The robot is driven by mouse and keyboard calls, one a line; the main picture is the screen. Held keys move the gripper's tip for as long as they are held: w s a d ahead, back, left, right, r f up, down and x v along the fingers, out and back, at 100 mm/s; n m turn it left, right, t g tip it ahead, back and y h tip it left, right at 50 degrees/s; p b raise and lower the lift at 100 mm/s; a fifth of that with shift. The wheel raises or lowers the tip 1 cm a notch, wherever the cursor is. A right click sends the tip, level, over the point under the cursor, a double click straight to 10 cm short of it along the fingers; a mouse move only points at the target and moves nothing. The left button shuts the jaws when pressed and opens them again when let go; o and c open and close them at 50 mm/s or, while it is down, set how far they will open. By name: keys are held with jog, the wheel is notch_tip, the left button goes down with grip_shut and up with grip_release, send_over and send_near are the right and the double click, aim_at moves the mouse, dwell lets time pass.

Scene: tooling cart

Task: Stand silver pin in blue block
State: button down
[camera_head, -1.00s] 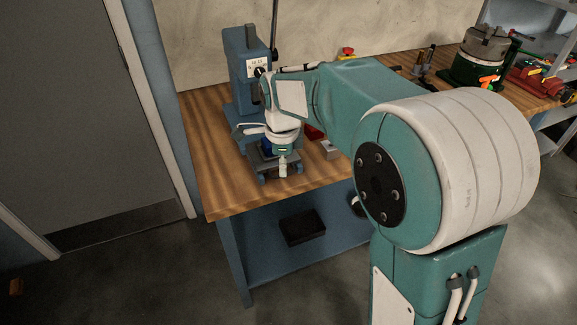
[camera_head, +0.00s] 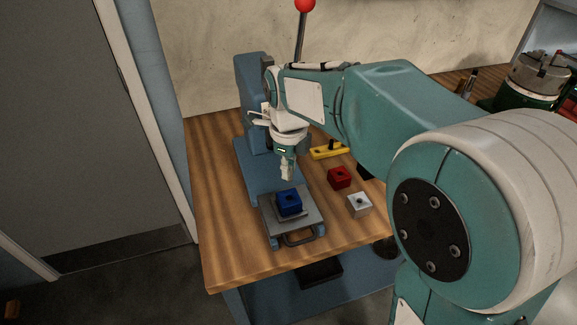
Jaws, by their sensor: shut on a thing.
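The blue block (camera_head: 289,203) sits on the grey plate (camera_head: 303,220) at the front of the blue press, with a dark hole in its top. My gripper (camera_head: 287,173) points down behind and above the blue block, apart from it in the picture. It is shut on a small pale thing, which I take to be the silver pin. The pin is too small to tell apart clearly from the fingers, and its lower end cannot be made out.
The blue press (camera_head: 252,85) with a red-knobbed lever (camera_head: 305,5) stands behind my gripper. A red block (camera_head: 339,178), a silver block (camera_head: 359,205) and a yellow holder (camera_head: 325,152) are on the right. The wooden bench (camera_head: 219,210) is clear at left.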

jog(key=shift+a+f, duration=0.1)
jog(key=shift+f, duration=2.35)
jog(key=shift+f, duration=0.9)
dwell(1.1)
jog(key=c, duration=0.6)
grip_release()
jog(key=o, duration=0.4)
